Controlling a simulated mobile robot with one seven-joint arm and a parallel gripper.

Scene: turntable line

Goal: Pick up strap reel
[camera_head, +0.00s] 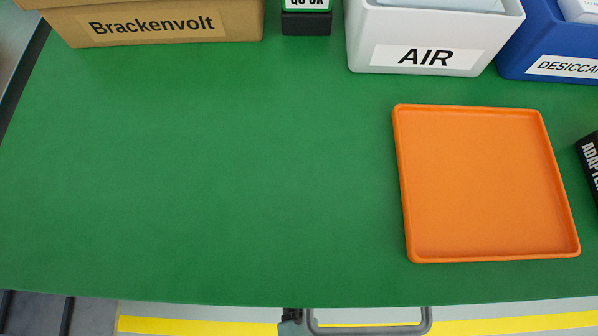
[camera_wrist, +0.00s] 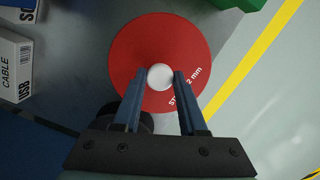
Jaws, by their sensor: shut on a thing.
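The strap reel (camera_wrist: 147,42) is a red disc with a round white hub (camera_wrist: 160,77) at its middle, and part of its white "2 mm" print shows. My gripper (camera_wrist: 158,74) has its two blue-grey fingers on either side of the white hub, shut on the reel. The fingers hide part of the disc's lower side. In the head view neither my gripper nor the reel shows.
The wrist view shows a cable box (camera_wrist: 14,66) at left and a yellow floor line (camera_wrist: 245,62). In the head view, an empty orange tray (camera_head: 402,180) lies on the green tabletop (camera_head: 200,190). A Brackenvolt box (camera_head: 150,27), an AIR bin (camera_head: 425,56) and a blue bin (camera_head: 520,62) stand behind.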

